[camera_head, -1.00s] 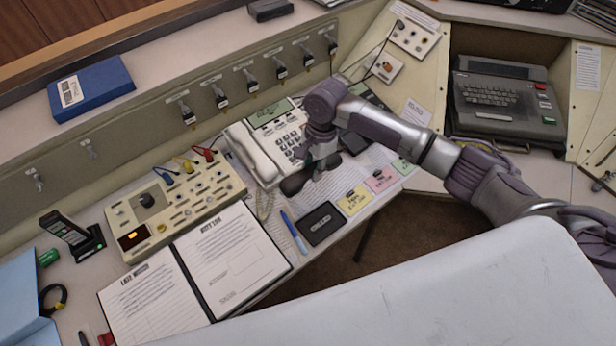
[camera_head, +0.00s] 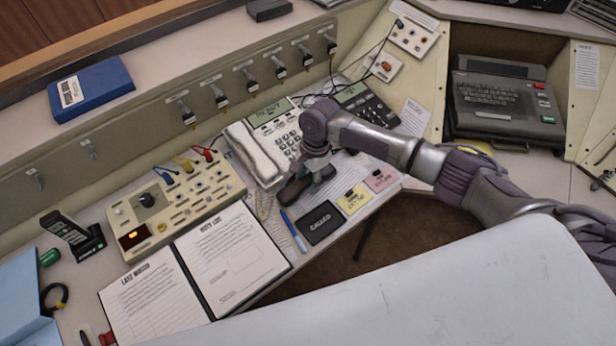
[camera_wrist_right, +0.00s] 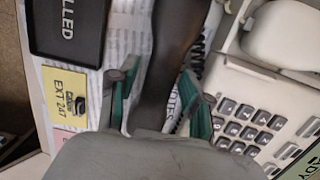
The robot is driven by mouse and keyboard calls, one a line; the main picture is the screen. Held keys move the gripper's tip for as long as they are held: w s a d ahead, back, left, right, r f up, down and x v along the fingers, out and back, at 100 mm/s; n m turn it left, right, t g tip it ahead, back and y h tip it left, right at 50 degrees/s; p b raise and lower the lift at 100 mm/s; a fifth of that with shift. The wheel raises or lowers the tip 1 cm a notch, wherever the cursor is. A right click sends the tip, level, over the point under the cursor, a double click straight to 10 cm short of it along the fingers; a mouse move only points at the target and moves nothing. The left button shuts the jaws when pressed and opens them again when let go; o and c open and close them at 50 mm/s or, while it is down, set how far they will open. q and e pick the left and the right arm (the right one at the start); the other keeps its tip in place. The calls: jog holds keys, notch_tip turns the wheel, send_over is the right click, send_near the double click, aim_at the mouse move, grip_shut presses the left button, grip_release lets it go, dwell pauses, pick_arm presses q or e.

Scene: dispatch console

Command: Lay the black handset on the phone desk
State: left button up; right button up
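The black handset (camera_head: 294,191) lies low over the papers on the phone desk, just in front of the white phone. I cannot tell exactly whether its whole length touches the desk. My right gripper (camera_head: 316,172) is above and around it, pointing down. In the right wrist view, the handset (camera_wrist_right: 178,45) runs between the two green-padded fingers (camera_wrist_right: 158,100), with paper showing between it and the right finger, so the gripper looks open. The desk's paper-covered top (camera_head: 350,172) shows beside the handset. The black phone base (camera_head: 372,108) stands behind my arm. My left gripper is not in view.
The white phone (camera_head: 262,150) with its handset in place stands close to the left. An open log book (camera_head: 215,255) is further left.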

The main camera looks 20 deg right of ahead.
jog(key=shift+r, duration=0.1)
notch_tip(320, 180, up, 12)
jog(key=d, duration=0.1)
jog(key=shift+w+d+b, duration=0.3)
jog(key=shift+d+b, duration=0.05)
jog(key=shift+d, duration=0.05)
dwell(0.5)
